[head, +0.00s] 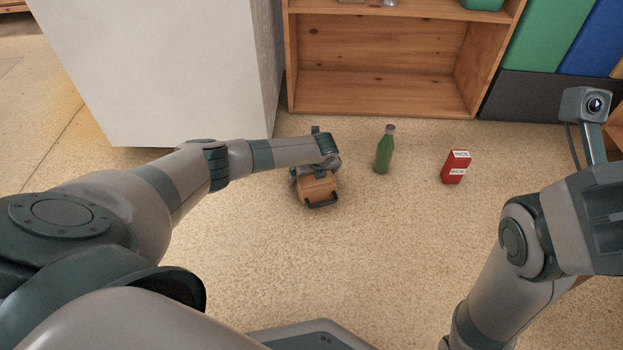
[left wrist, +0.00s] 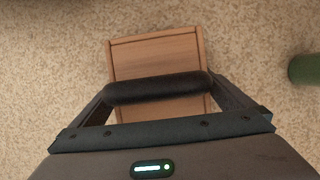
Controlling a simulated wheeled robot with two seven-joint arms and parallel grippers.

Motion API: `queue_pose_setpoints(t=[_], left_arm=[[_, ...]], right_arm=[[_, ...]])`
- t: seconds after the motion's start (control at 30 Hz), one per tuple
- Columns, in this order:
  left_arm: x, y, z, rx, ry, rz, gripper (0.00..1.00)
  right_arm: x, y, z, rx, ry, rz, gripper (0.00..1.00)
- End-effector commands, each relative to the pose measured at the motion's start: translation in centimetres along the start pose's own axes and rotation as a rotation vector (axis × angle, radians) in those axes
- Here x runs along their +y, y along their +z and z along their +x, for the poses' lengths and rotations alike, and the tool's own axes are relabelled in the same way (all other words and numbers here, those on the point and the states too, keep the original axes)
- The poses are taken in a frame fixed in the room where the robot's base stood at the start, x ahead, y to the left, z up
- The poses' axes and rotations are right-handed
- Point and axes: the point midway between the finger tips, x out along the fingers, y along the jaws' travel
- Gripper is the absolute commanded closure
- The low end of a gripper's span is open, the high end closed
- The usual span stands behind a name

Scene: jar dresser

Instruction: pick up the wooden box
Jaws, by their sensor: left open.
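The wooden box (head: 318,190) sits on the floor in the middle of the head view, with a dark U-shaped bar on its near side. My left gripper (head: 316,173) is open, pointing down right over the box and hiding its far part. In the left wrist view, the wooden box (left wrist: 155,56) lies straight below the gripper, partly hidden behind a dark round bar between two dark side pieces. I cannot tell whether the gripper touches the box. My right gripper (head: 603,220) is partly in view at the right edge; its jaws are not clear.
A green bottle (head: 384,152) stands on the floor right of the box, and its edge shows in the left wrist view (left wrist: 305,69). A red carton (head: 455,167) stands farther right. A wooden shelf (head: 380,92) and a pale block (head: 160,75) stand behind. The near floor is clear.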

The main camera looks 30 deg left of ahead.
Motion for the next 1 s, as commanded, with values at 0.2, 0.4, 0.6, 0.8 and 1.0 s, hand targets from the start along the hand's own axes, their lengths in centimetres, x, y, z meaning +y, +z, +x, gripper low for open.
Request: queue_pose_setpoints(t=[0.2,0.4,0.6,0.8,1.0], left_arm=[[-0.01,0.04,0.32,0.0,0.0,-0.001,0.0],[-0.01,0.04,0.3,0.0,-0.001,-0.001,0.0],[0.0,0.04,0.3,0.0,-0.001,-0.001,0.1],[-0.04,0.14,0.24,-0.001,-0.001,-0.001,0.43],[-0.03,0.16,0.2,-0.001,-0.001,-0.001,0.43]], right_arm=[[-0.16,-0.2,0.05,0.01,-0.002,0.006,0.69],[-0.14,-0.18,0.04,0.009,-0.002,0.005,0.69],[-0.13,-0.17,0.02,0.008,-0.001,0.005,0.69],[-0.12,-0.16,0.01,0.007,-0.001,0.004,0.69],[-0.11,-0.14,0.05,0.007,-0.001,0.004,0.69]])
